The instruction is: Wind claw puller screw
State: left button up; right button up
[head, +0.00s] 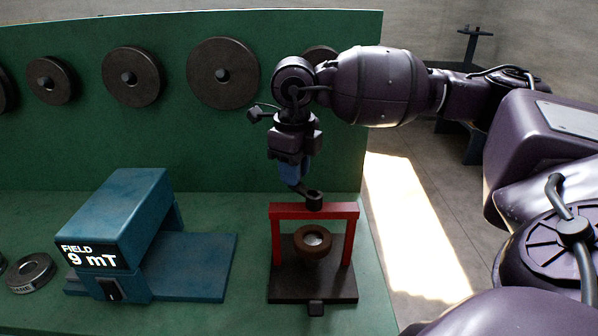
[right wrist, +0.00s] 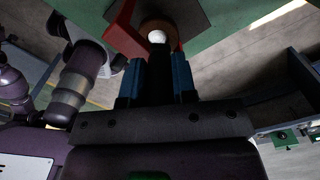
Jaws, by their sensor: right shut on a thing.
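The claw puller is a red frame (head: 315,212) standing upright on a dark base plate (head: 290,290). A brown ring (head: 300,246) with a pale round centre sits inside the frame. The black screw head (head: 314,199) stands on top of the crossbar. My right gripper (head: 294,183) points down from above, and its blue fingers are shut on the screw's dark handle, just left of and above the screw head. In the right wrist view the blue fingers flank a dark piece (right wrist: 160,82), with the brown ring (right wrist: 150,25) beyond. The fingertips' exact contact is hard to see. My left gripper is out of view.
A blue device (head: 125,215) reading "FIELD 9 mT", with a black switch, stands left of the puller. A dark labelled ring (head: 30,271) lies farther left. Dark discs (head: 222,73) hang on the green back panel (head: 200,145). The bench ends right of the puller.

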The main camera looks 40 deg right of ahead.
jog(key=a+n+b, duration=0.1)
jog(key=n, duration=0.1)
jog(key=a+n, duration=0.1)
jog(key=n, duration=0.1)
jog(key=s+n+b, duration=0.1)
jog(key=n, duration=0.2)
jog(key=shift+a+f+b, duration=0.1)
jog(key=shift+a+b, duration=0.2)
jog(key=shift+a, duration=0.1)
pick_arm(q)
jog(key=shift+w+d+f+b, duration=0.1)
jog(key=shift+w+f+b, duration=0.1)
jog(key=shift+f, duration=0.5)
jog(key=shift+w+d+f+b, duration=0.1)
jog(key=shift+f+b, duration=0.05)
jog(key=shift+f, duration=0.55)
pick_arm(e)
jog(key=shift+s+a+n, duration=0.35)
jog(key=shift+s+n, duration=0.1)
jog(key=shift+n, duration=0.65)
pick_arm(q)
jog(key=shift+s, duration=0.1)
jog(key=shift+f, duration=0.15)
pick_arm(e)
jog(key=o, duration=0.9)
